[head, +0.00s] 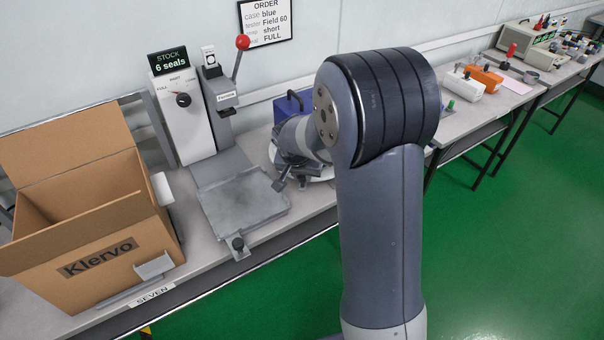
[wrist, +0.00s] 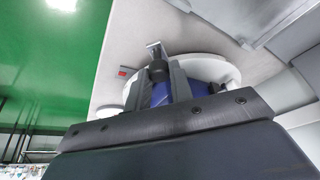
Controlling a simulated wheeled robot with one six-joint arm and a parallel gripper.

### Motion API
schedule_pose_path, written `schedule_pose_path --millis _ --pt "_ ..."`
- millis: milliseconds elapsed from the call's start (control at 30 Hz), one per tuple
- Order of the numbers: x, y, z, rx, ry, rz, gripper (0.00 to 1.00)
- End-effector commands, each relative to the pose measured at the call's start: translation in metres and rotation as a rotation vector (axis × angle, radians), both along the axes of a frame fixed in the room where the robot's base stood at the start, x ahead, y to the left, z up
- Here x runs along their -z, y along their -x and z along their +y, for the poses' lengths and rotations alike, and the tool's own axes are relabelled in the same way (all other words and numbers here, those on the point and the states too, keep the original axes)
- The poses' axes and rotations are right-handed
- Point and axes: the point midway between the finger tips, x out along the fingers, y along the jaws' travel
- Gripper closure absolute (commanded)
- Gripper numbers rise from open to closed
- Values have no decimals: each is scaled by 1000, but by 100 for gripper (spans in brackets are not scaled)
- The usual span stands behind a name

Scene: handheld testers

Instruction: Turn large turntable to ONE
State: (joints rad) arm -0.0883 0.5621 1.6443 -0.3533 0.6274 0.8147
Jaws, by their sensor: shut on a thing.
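The large turntable is a white disc (wrist: 218,66) on the bench, partly covered by my gripper in the wrist view. In the head view only slivers of its white rim (head: 322,178) show around my gripper. A blue case (head: 289,104) stands at the turntable, mostly hidden behind my arm; blue also shows between my fingers in the wrist view (wrist: 160,94). My gripper (wrist: 159,74) is shut on a dark knob (wrist: 158,70) near the disc's edge, beside a small upright metal piece (wrist: 153,50). I see no readable ONE mark.
A press with a red-knobbed lever (head: 242,42) and a grey metal tray (head: 245,205) stand left of the turntable. An open cardboard box (head: 95,240) is further left, by a SEVEN label (head: 152,295). Orange and white testers (head: 485,77) lie on the right bench. Green floor is clear in front.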

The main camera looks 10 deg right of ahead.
Motion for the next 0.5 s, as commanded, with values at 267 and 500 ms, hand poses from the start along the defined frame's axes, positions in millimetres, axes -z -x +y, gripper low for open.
schedule_pose_path --millis 267,500 --pt "0 0 0 0 0 0 100" --pt "0 0 0 -1 0 0 100"
